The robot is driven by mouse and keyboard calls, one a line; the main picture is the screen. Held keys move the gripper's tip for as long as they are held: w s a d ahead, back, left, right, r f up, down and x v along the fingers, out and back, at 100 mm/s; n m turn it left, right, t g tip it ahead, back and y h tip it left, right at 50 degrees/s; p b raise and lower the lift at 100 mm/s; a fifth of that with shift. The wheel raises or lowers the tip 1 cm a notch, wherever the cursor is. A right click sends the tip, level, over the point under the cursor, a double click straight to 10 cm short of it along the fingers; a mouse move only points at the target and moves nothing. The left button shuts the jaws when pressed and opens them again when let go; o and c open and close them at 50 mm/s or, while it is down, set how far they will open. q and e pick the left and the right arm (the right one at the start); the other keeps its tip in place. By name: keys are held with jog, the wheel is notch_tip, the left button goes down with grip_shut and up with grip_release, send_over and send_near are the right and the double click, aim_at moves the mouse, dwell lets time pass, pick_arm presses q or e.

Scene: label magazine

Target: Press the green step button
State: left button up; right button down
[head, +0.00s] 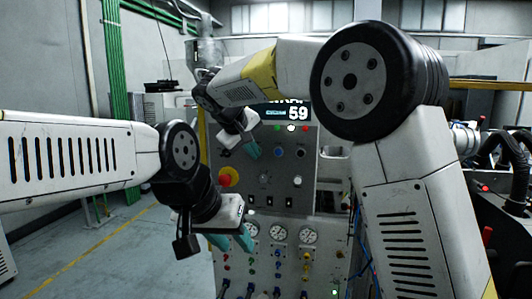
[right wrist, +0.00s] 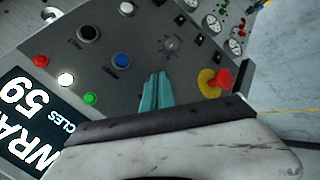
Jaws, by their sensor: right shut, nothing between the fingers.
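The green button (head: 278,128) sits on the grey control panel (head: 262,195), under the lit display, in a row with a white and a red button. In the right wrist view the green button (right wrist: 90,98) is to the left of my fingers, near the display edge. My right gripper (head: 254,151) is shut and empty in front of the panel, below and left of the green button in the head view. Its teal fingers also show in the right wrist view (right wrist: 157,78), apart from the green button. My left gripper (head: 232,241) is lower, with its teal fingers spread and empty.
The display (right wrist: 30,105) reads 59. A blue button (right wrist: 122,62), a black button (right wrist: 88,33) and a red emergency knob on yellow (right wrist: 215,80) are near my right fingers. Gauges (head: 308,235) and coloured fittings are lower down. Free floor (head: 130,250) lies at left.

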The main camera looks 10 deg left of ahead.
jog(key=shift+s, duration=0.45)
jog(key=shift+s, duration=0.1)
jog(key=s, duration=0.5)
jog(key=shift+a, duration=0.1)
jog(key=shift+w, duration=0.1)
dwell(0.4)
